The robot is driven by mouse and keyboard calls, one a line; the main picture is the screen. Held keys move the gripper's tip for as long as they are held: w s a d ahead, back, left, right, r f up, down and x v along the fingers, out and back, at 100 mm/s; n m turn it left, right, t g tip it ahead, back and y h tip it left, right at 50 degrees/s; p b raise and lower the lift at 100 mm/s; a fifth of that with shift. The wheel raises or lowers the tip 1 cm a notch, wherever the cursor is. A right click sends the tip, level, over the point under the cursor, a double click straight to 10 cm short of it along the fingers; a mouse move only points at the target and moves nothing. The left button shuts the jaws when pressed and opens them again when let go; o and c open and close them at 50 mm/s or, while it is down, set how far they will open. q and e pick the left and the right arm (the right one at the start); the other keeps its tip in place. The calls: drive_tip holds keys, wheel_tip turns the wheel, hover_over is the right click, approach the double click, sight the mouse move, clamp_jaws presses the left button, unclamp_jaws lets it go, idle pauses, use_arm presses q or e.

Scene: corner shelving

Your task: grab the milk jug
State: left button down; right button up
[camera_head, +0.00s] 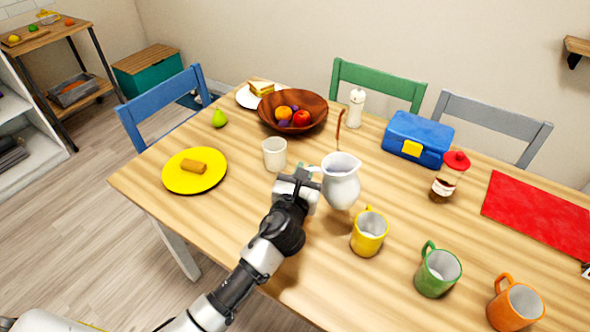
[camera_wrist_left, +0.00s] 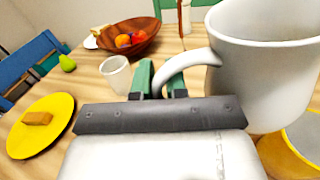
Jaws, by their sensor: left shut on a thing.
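The milk jug (camera_head: 341,183) is a white pitcher near the middle of the wooden table, and it looks upright. In the left wrist view the jug (camera_wrist_left: 268,75) fills the upper right, with its curved handle (camera_wrist_left: 180,64) reaching toward the fingers. My left gripper (camera_head: 308,172) comes in from the lower left and is shut on the jug's handle. In the left wrist view the green-tipped fingers (camera_wrist_left: 161,80) are at the handle. Whether the jug's base touches the table is hard to tell. My right gripper is not in view.
A yellow mug (camera_head: 368,236) stands close in front of the jug, and a white cup (camera_head: 274,156) stands to its left.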

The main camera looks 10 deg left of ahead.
sight(331, 183)
use_arm(q)
drive_tip(key=shift+s+d+r, duration=0.3)
drive_tip(key=shift+d+r, duration=0.15)
drive_tip(key=shift+d, duration=0.1)
drive_tip(key=shift+s+d+r, duration=0.25)
drive_tip(key=shift+d+r, duration=0.15)
drive_tip(key=shift+d, duration=0.15)
idle(2.2)
